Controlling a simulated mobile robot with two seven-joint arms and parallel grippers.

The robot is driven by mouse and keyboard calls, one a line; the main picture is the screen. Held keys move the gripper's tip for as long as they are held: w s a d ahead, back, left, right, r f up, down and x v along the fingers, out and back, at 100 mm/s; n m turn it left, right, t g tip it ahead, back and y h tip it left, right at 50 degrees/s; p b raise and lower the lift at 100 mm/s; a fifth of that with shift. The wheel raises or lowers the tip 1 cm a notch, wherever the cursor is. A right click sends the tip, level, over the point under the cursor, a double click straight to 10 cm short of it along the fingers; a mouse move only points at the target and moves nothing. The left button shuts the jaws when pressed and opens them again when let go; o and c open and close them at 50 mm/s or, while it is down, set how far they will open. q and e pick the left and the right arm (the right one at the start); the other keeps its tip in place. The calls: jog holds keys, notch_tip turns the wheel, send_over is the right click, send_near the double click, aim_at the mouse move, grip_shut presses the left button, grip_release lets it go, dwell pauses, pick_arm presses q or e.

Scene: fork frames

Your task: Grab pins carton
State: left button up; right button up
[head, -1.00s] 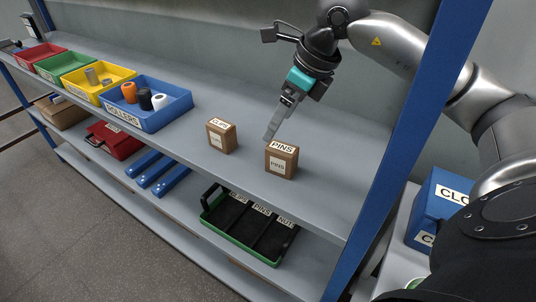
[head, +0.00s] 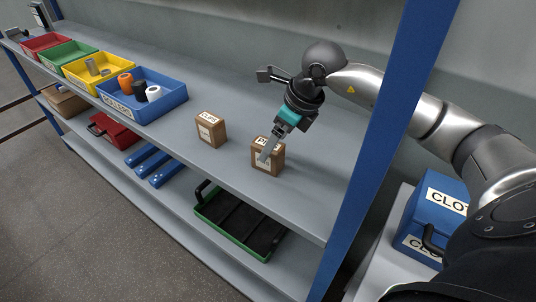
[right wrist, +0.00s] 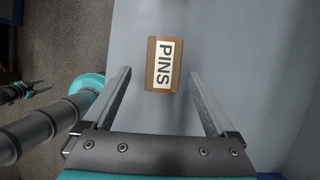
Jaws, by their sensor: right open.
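The pins carton (head: 268,163) is a small brown box with white PINS labels, standing upright on the upper grey shelf, right of the similar clips carton (head: 210,130). My right gripper (head: 264,157) points down at it, and one finger covers part of its front and label. In the right wrist view the carton (right wrist: 163,66) shows from above, between the two spread fingertips, with clear space on both sides. The gripper is open; I cannot tell how deep the fingertips reach. What looks like part of my left arm and gripper (right wrist: 20,92) is small at the left of that view.
A blue rollers bin (head: 145,98) and yellow, green and red bins line the shelf at left. A green-rimmed black tray (head: 240,225) is on the lower shelf. A blue upright (head: 370,150) stands right of the carton, with a blue box (head: 435,215) beyond.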

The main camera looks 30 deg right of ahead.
jog(key=shift+x, duration=2.7)
jog(key=shift+w+d, duration=0.15)
jog(key=shift+d, duration=0.05)
jog(key=shift+c, duration=0.3)
jog(key=shift+r, duration=0.15)
grip_shut()
